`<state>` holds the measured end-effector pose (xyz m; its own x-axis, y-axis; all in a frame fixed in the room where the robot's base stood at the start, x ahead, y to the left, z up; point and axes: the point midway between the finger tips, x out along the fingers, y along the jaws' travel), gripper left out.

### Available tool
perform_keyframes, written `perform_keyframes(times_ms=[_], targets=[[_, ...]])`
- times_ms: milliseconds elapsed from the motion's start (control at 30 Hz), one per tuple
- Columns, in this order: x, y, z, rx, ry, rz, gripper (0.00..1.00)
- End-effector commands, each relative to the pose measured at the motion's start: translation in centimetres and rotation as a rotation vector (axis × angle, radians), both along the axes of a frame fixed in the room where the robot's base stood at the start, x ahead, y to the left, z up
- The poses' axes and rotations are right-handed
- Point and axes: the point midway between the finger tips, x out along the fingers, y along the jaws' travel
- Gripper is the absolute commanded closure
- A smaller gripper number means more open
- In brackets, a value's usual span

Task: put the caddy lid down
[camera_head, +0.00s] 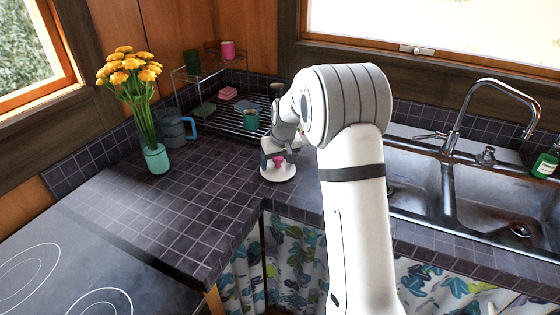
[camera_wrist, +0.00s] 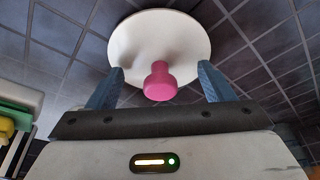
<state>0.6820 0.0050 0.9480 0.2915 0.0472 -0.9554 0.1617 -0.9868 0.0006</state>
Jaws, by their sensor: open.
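The caddy lid (camera_head: 278,174) is a round white disc with a pink knob. It lies on the dark tiled counter near the inner corner, in front of the wire rack. In the wrist view the white lid (camera_wrist: 150,38) shows with its pink knob (camera_wrist: 159,82) pointing toward me. My gripper (camera_head: 278,160) is just over the lid. In the wrist view its two blue-grey fingers (camera_wrist: 160,82) stand apart on either side of the knob, with clear gaps between them and it. The gripper is open and holds nothing.
A wire rack (camera_head: 215,117) behind the lid holds a green cup (camera_head: 251,120) and sponges. A blue-grey mug (camera_head: 175,131) and a teal vase (camera_head: 156,159) of yellow flowers stand left. The sink (camera_head: 470,190) is at right, the hob (camera_head: 60,262) at front left. The counter's left middle is clear.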

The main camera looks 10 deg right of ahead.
Motion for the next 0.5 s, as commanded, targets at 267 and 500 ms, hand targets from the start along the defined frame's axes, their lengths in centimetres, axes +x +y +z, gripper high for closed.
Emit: perform_keyframes(times_ms=[267,500], targets=[[-0.1,-0.1,1.1,0.0,-0.004,-0.001,0.25],[-1.6,-0.3,5.8,0.0,-0.005,-0.001,0.25]])
